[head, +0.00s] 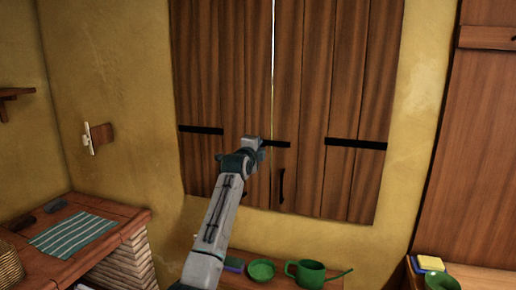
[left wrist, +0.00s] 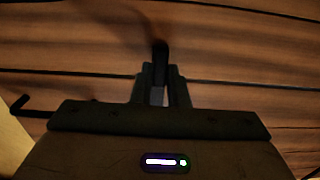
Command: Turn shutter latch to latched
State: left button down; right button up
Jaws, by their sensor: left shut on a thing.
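The two brown plank shutters (head: 345,85) hang side by side with a thin bright gap between them. A short black latch bar (head: 277,144) lies nearly level at that gap, its right part over the right shutter. My left gripper (head: 257,143) is at the bar's left end and hides that part. In the left wrist view my left gripper's fingers (left wrist: 160,88) are closed on the dark latch bar (left wrist: 161,52), which sticks out past the fingertips. Whether the bar sits in a catch cannot be told. My right gripper is not in view.
Black straps (head: 356,144) cross the shutters, and a black handle (head: 282,186) is on the right shutter. Below stand a green watering can (head: 310,273) and a green bowl (head: 262,270). A brick counter (head: 130,215) with a striped cloth (head: 72,234) is at left.

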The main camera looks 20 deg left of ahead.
pick_arm(q)
jog(key=c, duration=1.4)
grip_release()
jog(key=shift+c, duration=0.2)
jog(key=shift+s, duration=0.1)
jog(key=s+b, duration=0.3)
jog(key=s, duration=0.7)
jog(key=shift+s+a+b, duration=0.2)
jog(key=shift+s+b, duration=0.05)
jog(key=shift+b, duration=0.1)
